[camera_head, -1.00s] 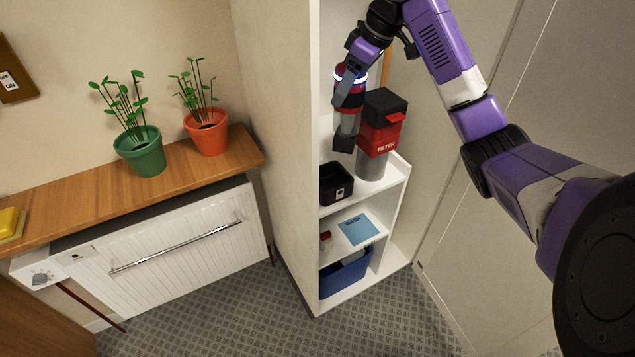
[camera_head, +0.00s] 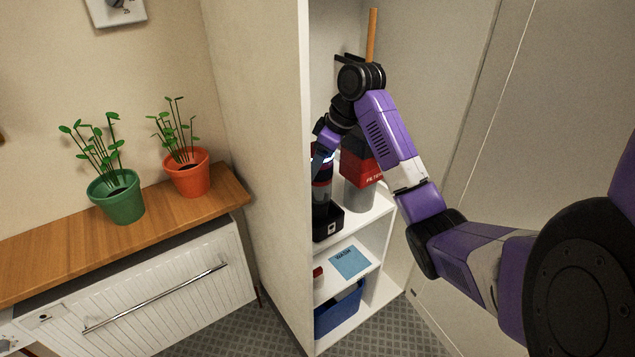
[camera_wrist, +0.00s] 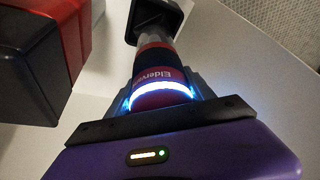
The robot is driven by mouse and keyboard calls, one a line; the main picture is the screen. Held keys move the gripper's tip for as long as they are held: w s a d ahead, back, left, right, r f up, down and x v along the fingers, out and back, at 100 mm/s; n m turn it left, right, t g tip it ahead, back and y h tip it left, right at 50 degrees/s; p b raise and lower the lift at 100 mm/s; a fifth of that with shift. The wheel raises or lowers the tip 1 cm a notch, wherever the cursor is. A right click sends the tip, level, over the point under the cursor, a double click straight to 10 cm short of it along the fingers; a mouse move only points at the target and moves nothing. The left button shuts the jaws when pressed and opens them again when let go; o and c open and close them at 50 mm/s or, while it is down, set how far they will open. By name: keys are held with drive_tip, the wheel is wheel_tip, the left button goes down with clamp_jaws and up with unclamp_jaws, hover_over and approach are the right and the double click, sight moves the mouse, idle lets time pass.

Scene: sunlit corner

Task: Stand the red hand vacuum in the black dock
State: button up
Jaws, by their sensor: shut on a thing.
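The red hand vacuum (camera_head: 322,190) is upright in my gripper (camera_head: 320,164), its dark body and clear section partly hidden by the gripper. In the wrist view the vacuum (camera_wrist: 160,62) shows a red band, lettering and a lit ring between the fingers of my gripper (camera_wrist: 164,92). The black dock (camera_head: 330,228) stands on the upper white shelf with a small pale label on its front. The vacuum's lower end is at the dock's opening in the head view. I cannot tell whether it is seated on the dock's floor.
A red and black filter canister (camera_head: 360,182) stands close to the right of the dock. A blue card (camera_head: 350,262) and a blue bin (camera_head: 338,312) are on the shelves below. The cupboard's side wall (camera_head: 262,150) is close on the left. Potted plants stand on a wooden ledge (camera_head: 225,197).

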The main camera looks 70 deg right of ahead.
sight(318, 181)
drive_tip(key=shift+f+p, duration=0.35)
drive_tip(key=shift+f, duration=2.4)
drive_tip(key=o, duration=1.4)
drive_tip(key=shift+c, duration=0.2)
drive_tip(key=v, duration=1.2)
drive_tip(key=shift+p, duration=0.35)
